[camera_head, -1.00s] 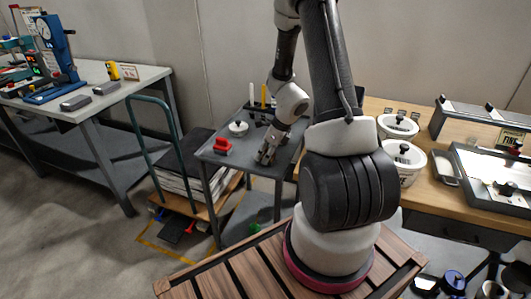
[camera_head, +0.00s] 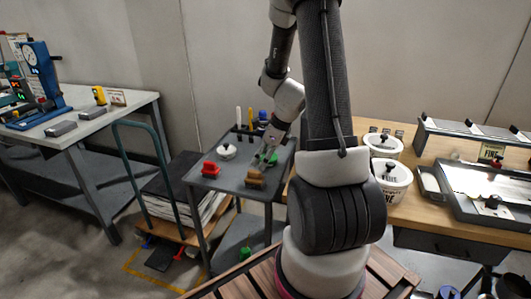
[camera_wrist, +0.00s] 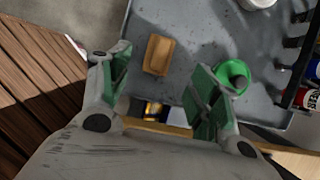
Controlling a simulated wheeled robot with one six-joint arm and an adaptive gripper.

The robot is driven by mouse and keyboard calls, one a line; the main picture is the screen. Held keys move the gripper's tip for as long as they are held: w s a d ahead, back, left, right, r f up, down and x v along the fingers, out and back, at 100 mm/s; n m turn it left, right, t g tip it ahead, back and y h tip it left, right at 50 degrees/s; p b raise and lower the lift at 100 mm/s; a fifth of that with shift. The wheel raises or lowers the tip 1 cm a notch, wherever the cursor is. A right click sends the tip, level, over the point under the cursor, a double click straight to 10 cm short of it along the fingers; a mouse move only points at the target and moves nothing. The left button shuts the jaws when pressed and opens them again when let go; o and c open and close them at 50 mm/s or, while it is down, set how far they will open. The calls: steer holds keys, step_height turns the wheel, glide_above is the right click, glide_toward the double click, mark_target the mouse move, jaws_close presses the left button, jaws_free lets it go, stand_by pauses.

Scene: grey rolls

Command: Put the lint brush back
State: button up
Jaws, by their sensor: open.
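A small tan-brown block (camera_head: 255,178), which may be the lint brush, lies on the grey cart top (camera_head: 229,182) near its front edge. It also shows in the wrist view (camera_wrist: 158,54), flat on the grey surface. My gripper (camera_head: 266,158) is over the cart, just behind the block. In the wrist view my gripper (camera_wrist: 160,85) has its fingers wide apart, with nothing held. The block is apart from both fingers. A round green item with a knob (camera_wrist: 233,75) is beside and partly behind the right finger.
A red item (camera_head: 211,169) and a white lidded dish (camera_head: 227,151) stand left on the cart. A rack with upright white and yellow handles (camera_head: 245,128) is at its back. A wooden bench with white tubs (camera_head: 395,181) is to the right. A trolley handle (camera_head: 138,165) rises left.

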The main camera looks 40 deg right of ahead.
steer(key=s+a+r+n, duration=0.3)
steer(key=s+r+n, duration=0.1)
steer(key=r+n, duration=0.35)
steer(key=s+a+r+n, duration=0.4)
steer(key=r+n, duration=0.2)
steer(key=r, duration=0.3)
steer(key=s+r+n+h, duration=0.2)
steer(key=s+r+n, duration=0.6)
steer(key=s+n, duration=0.5)
steer(key=shift+a+n+t+h, duration=0.2)
steer(key=shift+n+t+h, duration=0.15)
steer(key=shift+n, duration=0.6)
steer(key=shift+w, duration=0.1)
